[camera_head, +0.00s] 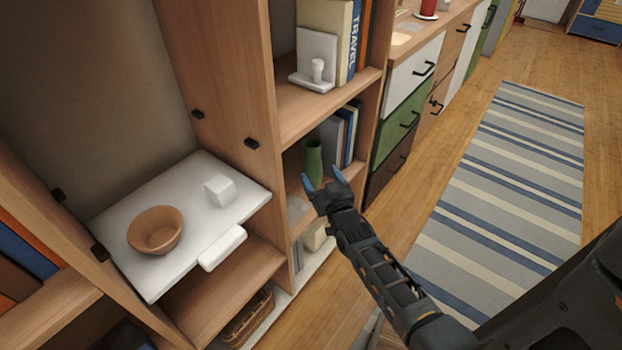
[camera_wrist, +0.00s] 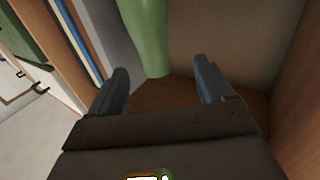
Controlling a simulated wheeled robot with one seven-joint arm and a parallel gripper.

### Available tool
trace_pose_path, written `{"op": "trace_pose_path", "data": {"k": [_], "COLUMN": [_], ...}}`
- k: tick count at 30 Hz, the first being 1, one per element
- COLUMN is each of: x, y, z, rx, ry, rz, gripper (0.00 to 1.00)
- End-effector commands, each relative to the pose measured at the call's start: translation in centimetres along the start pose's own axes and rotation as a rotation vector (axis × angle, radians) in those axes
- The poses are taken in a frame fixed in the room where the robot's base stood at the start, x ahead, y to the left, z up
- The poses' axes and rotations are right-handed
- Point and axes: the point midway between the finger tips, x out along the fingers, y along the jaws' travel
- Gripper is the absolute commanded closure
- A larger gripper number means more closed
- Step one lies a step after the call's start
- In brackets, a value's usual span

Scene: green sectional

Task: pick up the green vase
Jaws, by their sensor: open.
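The green vase (camera_head: 313,158) stands upright on a middle shelf of the wooden bookcase, left of some books. In the wrist view the vase (camera_wrist: 150,38) is ahead of my gripper (camera_wrist: 160,82), between the lines of its two fingers and a little left of centre. Its top is cut off by the picture edge. In the head view my gripper (camera_head: 322,180) is at the front of that shelf, just before the vase. Its blue-tipped fingers are apart with nothing between them, and the vase appears beyond the fingertips.
Books (camera_head: 345,135) stand close to the right of the vase, and show at the left in the wrist view (camera_wrist: 82,40). The shelf above (camera_head: 320,105) holds a white bookend and books. A white fold-down board (camera_head: 190,240) with a wooden bowl (camera_head: 155,230) juts out at left.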

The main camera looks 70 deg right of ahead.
Motion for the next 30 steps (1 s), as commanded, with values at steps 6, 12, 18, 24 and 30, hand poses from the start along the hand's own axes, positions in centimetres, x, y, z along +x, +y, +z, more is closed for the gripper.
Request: {"op": "trace_pose_path", "data": {"k": [6, 12, 18, 24, 30], "x": [2.6, 4.6, 7.0, 9.4, 9.9], "y": [1.5, 1.6, 1.4, 1.3, 1.3], "z": [0.4, 0.3, 0.1, 0.1, 0.0], "rx": [0.005, 0.004, 0.005, 0.004, 0.005], "ry": [0.012, 0.012, 0.013, 0.011, 0.010], "rz": [0.035, 0.035, 0.036, 0.035, 0.034], "gripper": [0.19, 0.19, 0.19, 0.19, 0.19]}}
